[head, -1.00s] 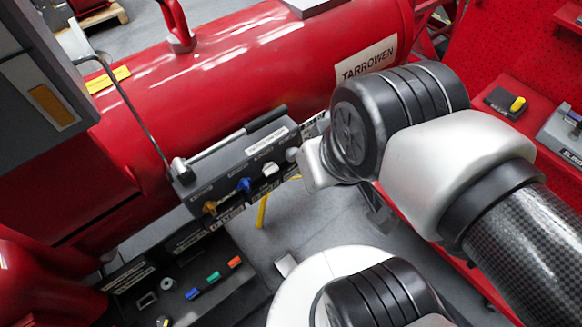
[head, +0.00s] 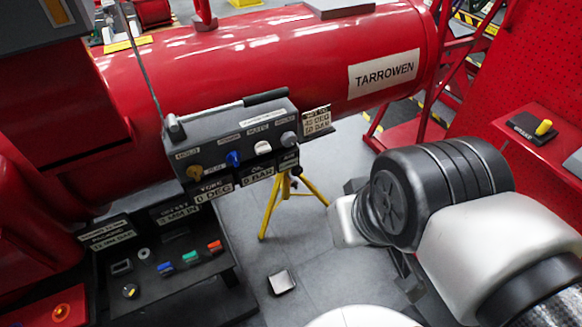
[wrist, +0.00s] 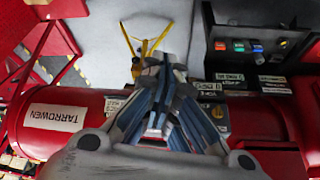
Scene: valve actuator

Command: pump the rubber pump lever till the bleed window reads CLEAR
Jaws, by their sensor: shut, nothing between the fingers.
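The pump lever (head: 225,109) is a metal rod with a black rubber grip (head: 265,97), lying low along the top of the dark grey valve box (head: 232,145) in the head view. Below the box's knobs are small readout plates, one reading YOKE 0 DEG (head: 213,190) and one 0 BAR (head: 258,176). I cannot make out which is the bleed window, or any CLEAR reading. My gripper (wrist: 155,65) is shut and empty in the wrist view, hiding part of the box. In the head view my wrist is right of the box, apart from the lever; the fingertips are mostly hidden.
A red TARROWEN cylinder (head: 384,73) runs behind the box. A yellow tripod (head: 290,200) stands below it. A black console (head: 165,262) with coloured buttons is at lower left. A red bench (head: 535,125) is at right.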

